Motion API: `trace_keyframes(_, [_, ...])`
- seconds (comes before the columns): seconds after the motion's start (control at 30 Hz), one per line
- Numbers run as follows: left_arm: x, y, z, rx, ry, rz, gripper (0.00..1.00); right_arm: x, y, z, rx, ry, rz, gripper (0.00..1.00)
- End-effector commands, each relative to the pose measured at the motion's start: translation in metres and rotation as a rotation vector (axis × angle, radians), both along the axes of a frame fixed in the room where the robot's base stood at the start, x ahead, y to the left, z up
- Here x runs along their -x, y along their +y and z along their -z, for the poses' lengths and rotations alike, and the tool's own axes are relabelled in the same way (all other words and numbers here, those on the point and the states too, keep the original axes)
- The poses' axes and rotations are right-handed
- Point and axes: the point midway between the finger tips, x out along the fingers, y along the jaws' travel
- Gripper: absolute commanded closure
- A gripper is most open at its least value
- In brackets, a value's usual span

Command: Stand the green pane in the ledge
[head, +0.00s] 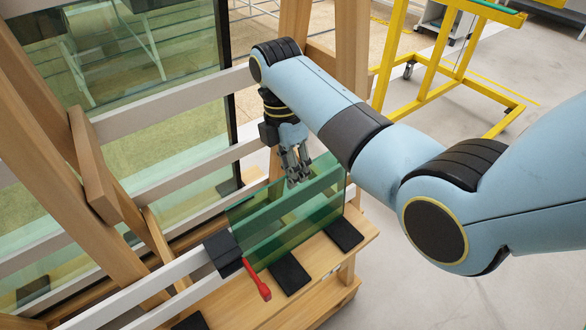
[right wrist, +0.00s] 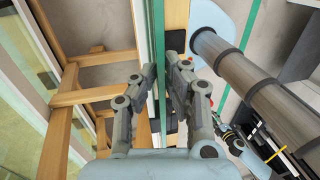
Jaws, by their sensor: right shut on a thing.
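The green pane (head: 290,222) is a see-through sheet, roughly upright and long side level, in front of the white rails of the wooden rack. My right gripper (head: 297,180) is shut on its top edge. In the right wrist view the pane (right wrist: 158,60) shows nearly edge-on between the fingers of my right gripper (right wrist: 163,75). The wooden ledge (head: 318,258) lies below, with black pads (head: 290,274) on it. The pane's lower edge is at the pads' back ends; I cannot tell whether it touches them. My left gripper is not in the head view.
A large glazed sheet (head: 150,60) stands in the rack behind. A yellow trolley (head: 440,75) stands at the back right. Floor right of the ledge is clear.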

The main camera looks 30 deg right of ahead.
Motion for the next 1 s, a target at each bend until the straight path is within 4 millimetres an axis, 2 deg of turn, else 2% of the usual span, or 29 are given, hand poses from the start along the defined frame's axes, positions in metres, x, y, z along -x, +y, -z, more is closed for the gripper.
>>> trace_keyframes(0.47, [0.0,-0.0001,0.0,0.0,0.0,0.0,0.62,-0.0017,-0.0002,-0.0003,0.0,-0.004,0.0,1.0])
trace_keyframes(0.5, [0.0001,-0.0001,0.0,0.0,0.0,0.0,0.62,-0.0017,-0.0002,-0.0003,0.0,-0.004,0.0,0.88])
trace_keyframes(0.7, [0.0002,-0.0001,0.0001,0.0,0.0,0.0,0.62,-0.0009,-0.0001,0.0006,0.0,-0.003,0.0,0.65])
trace_keyframes(1.0, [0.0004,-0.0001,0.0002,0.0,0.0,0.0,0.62,0.0008,-0.0002,0.0026,0.0,0.002,0.0,0.65])
